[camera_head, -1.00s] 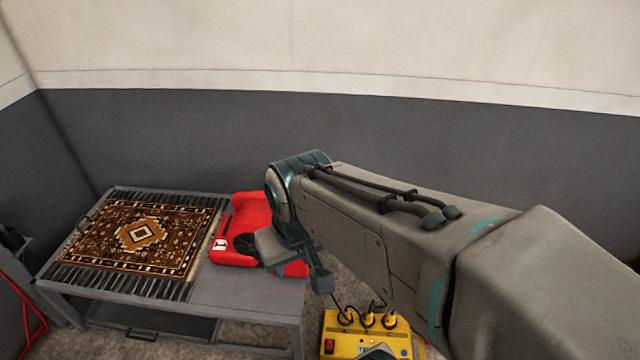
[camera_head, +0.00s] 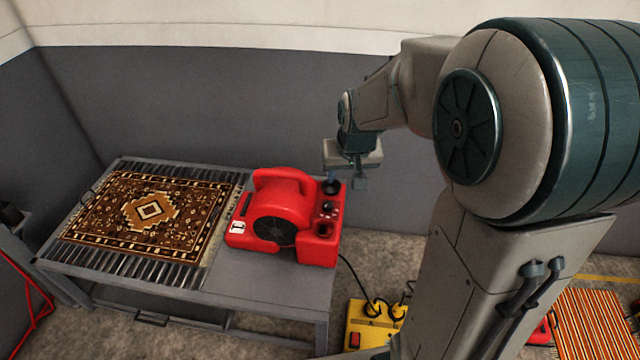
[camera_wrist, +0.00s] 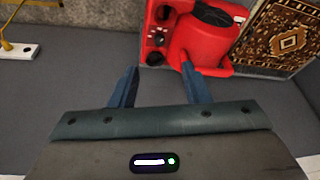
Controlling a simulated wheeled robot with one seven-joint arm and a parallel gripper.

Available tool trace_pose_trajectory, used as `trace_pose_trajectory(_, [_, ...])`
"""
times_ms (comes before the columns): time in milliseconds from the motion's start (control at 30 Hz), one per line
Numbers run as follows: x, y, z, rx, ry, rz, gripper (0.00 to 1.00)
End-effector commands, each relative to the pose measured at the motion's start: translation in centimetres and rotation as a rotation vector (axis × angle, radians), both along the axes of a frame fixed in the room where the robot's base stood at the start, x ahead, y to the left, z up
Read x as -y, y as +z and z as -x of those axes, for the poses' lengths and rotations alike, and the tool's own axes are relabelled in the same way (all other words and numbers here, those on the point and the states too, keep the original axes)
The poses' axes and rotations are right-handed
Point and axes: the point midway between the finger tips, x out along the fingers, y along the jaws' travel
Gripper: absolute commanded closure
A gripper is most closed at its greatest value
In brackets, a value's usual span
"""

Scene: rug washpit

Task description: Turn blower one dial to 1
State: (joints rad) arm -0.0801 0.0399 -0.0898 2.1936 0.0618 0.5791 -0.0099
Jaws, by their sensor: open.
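A red blower (camera_head: 285,200) stands on the right part of the metal table, with a carry handle on top and a dark round grille. Its control panel with small dark knobs (camera_head: 327,208) is on its right end; the panel also shows in the wrist view (camera_wrist: 157,42). I cannot read any dial setting. My gripper (camera_head: 346,183) is above and just behind the panel end of the blower, pointing down. In the wrist view my gripper (camera_wrist: 160,68) is open and empty, its two blue fingers apart. The blower is beyond the fingertips, and no contact shows.
A patterned rug (camera_head: 150,212) lies on the table (camera_head: 270,300) left of the blower. A yellow power box (camera_head: 372,325) with plugged cables is on the floor. A striped rug (camera_head: 595,325) and another red item (camera_head: 541,331) lie at the lower right. A grey wall stands behind.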

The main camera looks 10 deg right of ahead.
Motion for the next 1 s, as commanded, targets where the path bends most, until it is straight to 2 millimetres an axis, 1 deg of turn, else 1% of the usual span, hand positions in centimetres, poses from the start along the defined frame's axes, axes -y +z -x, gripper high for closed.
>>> trace_pose_trajectory(33, [-0.1,-3.4,-1.9,0.001,-0.002,0.003,0.57])
trace_pose_trajectory(100, [-0.2,-6.2,-4.3,0.01,-0.006,0.008,0.57])
trace_pose_trajectory(200, [-0.2,-10.0,-7.3,0.027,-0.01,0.019,0.57])
trace_pose_trajectory(300, [-0.3,-13.2,-9.6,0.041,-0.013,0.028,0.57])
trace_pose_trajectory(400, [-0.3,-15.4,-11.2,0.052,-0.015,0.037,0.57])
trace_pose_trajectory(433, [-0.3,-15.9,-11.5,0.054,-0.015,0.039,0.57])
trace_pose_trajectory(500, [-0.3,-16.7,-12.1,0.059,-0.015,0.042,0.57])
trace_pose_trajectory(667, [-0.3,-17.9,-12.7,0.062,-0.016,0.045,0.57])
trace_pose_trajectory(767, [-0.3,-19.1,-13.2,0.06,-0.015,0.046,0.57])
trace_pose_trajectory(1000, [-0.2,-23.5,-14.9,0.059,-0.016,0.045,0.57])
